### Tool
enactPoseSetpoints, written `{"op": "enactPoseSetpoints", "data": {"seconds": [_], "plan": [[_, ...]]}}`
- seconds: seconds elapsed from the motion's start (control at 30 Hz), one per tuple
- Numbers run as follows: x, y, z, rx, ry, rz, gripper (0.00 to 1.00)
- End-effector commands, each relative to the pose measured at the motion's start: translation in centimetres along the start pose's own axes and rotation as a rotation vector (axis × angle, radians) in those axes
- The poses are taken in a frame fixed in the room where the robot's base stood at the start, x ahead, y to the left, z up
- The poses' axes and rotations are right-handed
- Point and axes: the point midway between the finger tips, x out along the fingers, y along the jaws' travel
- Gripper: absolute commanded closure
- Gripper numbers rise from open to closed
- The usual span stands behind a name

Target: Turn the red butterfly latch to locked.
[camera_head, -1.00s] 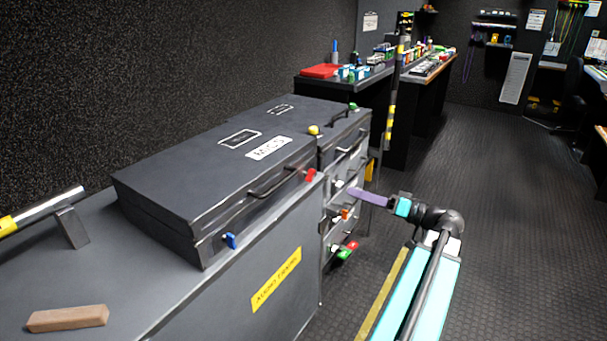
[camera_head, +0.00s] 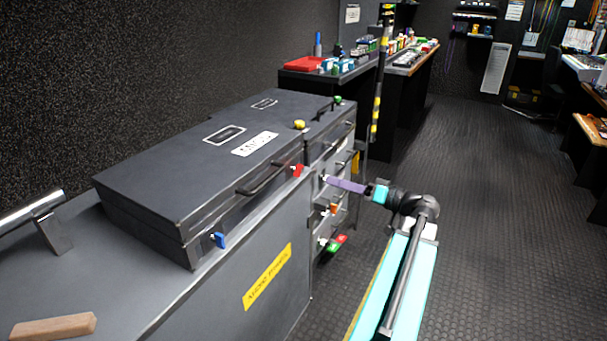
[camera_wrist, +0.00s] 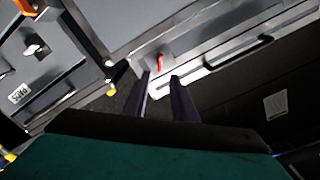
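The red butterfly latch (camera_head: 297,171) is a small red tab on the front right of the dark grey lidded case (camera_head: 190,170), near its carry handle (camera_head: 263,177). In the wrist view the red latch (camera_wrist: 160,62) shows just beyond and between my fingertips. My gripper (camera_head: 326,181) has purple fingers and is to the right of the latch in the head view, apart from it. In the wrist view my gripper (camera_wrist: 161,76) is open, with a clear gap and nothing between the fingers. The latch's exact angle is too small to tell.
A blue latch (camera_head: 219,240) is on the same case, and a yellow knob (camera_head: 299,125) is behind it. Drawers with an orange latch (camera_head: 333,208) stand at the right of the case. A wooden block (camera_head: 53,327) lies front left. The floor at right is clear.

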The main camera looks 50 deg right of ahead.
Motion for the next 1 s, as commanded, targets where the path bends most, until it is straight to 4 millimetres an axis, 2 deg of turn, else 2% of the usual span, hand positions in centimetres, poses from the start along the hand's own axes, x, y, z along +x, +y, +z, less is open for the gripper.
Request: {"op": "enactPoseSetpoints", "data": {"seconds": [0.7, 1.0], "plan": [[9.0, -0.1, 0.1, 0.0, -0.002, -0.003, 0.75], [11.5, -0.1, 0.1, 0.0, -0.002, -0.003, 0.75]]}}
